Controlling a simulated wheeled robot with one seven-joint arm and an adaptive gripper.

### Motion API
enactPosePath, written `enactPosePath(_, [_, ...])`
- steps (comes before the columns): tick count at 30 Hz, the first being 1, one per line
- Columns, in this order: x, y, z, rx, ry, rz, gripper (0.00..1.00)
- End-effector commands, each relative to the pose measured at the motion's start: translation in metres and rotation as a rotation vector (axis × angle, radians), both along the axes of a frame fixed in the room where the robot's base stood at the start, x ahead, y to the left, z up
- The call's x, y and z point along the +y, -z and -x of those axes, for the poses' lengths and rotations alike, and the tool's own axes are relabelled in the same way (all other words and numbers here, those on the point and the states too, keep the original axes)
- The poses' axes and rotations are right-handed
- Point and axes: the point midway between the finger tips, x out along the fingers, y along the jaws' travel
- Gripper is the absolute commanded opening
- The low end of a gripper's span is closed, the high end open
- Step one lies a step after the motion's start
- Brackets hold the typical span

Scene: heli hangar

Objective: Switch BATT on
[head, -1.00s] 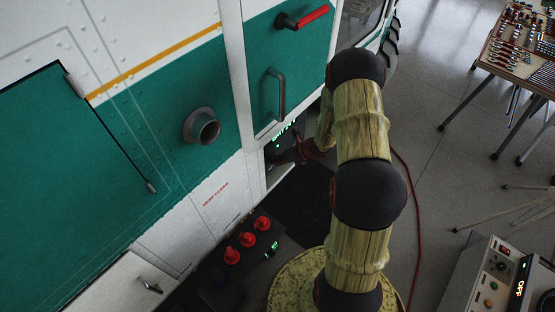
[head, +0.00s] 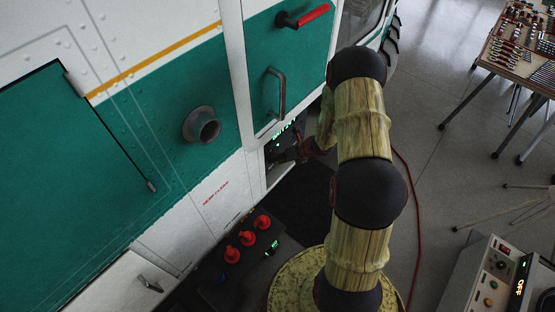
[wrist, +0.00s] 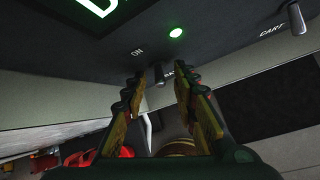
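In the wrist view, a small toggle switch (wrist: 159,76) stands on the grey panel between my fingertips, with "ON" printed up and left of it. The label beside it is mostly hidden by a finger, so I cannot read it as BATT. A green lamp (wrist: 176,33) glows near it. My gripper (wrist: 161,84) is open, with a finger on each side of the switch; I cannot tell whether either touches it. In the head view, my gripper (head: 284,156) reaches into a recess in the helicopter's side, below a green lit display (head: 285,131) that starts with "BATT".
A second toggle labelled CART (wrist: 297,19) is at the right of the panel. A box with red knobs (head: 247,239) stands below the recess. A handled green door (head: 277,93) is above it. A tool table (head: 523,55) and a control unit (head: 492,285) are at the right.

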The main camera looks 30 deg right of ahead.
Motion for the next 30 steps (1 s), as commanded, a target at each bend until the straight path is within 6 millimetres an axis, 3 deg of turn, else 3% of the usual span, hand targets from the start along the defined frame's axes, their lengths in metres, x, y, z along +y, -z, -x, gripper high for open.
enactPosePath(18, [-0.037,-0.080,0.055,-0.002,0.002,0.002,0.29])
enactPosePath(30, [-0.041,-0.090,0.063,0.000,0.000,0.000,0.29])
